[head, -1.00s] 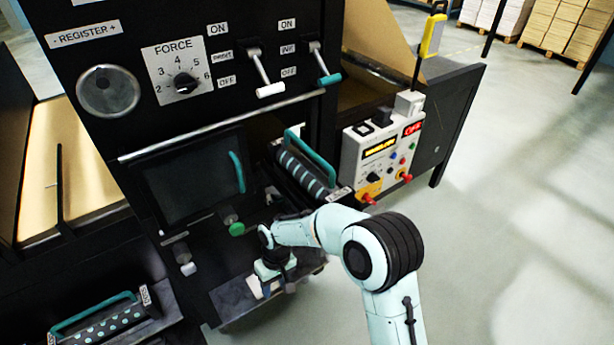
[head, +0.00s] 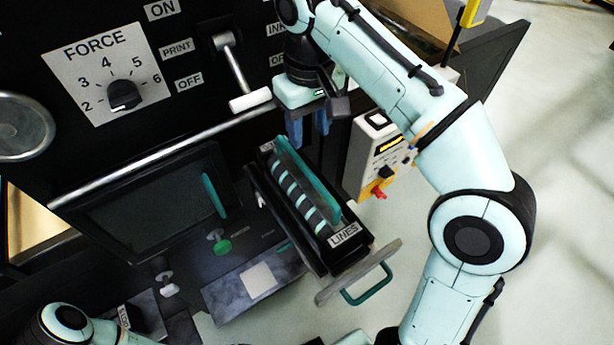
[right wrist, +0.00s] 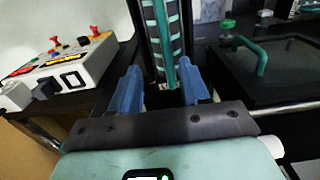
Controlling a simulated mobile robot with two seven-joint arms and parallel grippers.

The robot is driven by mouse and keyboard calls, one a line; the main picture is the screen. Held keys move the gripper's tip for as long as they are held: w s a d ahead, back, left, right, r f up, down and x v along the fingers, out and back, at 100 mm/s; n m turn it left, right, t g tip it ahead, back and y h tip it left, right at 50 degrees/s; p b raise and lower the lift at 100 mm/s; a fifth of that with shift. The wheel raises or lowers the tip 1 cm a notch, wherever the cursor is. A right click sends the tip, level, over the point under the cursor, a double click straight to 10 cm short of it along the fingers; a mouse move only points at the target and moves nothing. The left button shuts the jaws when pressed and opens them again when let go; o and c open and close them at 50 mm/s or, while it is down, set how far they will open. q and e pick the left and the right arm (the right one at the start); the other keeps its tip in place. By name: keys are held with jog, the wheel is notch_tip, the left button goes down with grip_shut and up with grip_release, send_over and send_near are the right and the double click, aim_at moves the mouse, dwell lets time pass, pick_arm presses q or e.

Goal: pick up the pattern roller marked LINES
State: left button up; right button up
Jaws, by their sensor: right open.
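The pattern roller marked LINES (head: 306,203) is black with pale teal stripes and has a teal bar handle along its top. It lies in a black tray that juts from the machine, its label facing the near end. My right gripper (head: 308,130) is open and empty, its blue fingers pointing down above the roller's far end. In the right wrist view the striped roller (right wrist: 174,28) and its teal bar run between the lines of the two fingers, and my right gripper (right wrist: 164,86) appears apart from them. Part of my left arm shows at bottom left, but its gripper does not.
A grey plate with a teal pull handle (head: 369,286) fronts the tray. A control box (head: 375,160) with red knobs stands right of it. The print lever (head: 250,101) and a long rail are close left of my right gripper. Another roller's label shows at bottom left.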

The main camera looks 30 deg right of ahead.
aim_at(306, 167)
jog(key=f, duration=0.2)
jog(key=f+b, duration=0.1)
jog(key=f, duration=0.1)
jog(key=f+b, duration=0.1)
jog(key=f, duration=0.2)
jog(key=shift+s+a+f, duration=0.1)
jog(key=shift+s+a, duration=0.05)
jog(key=shift+s, duration=0.2)
jog(key=shift+w+f+b, duration=0.15)
jog(key=shift+f+b, duration=0.2)
jog(key=shift+f, duration=0.15)
jog(key=f, duration=0.2)
jog(key=f+b, duration=0.1)
jog(key=shift+a+f, duration=0.3)
jog(key=shift+f, duration=0.6)
pick_arm(q)
jog(key=s+f, duration=0.2)
jog(key=f, duration=0.3)
jog(key=shift+s, duration=0.4)
pick_arm(e)
grip_shut()
jog(key=shift+r, duration=0.1)
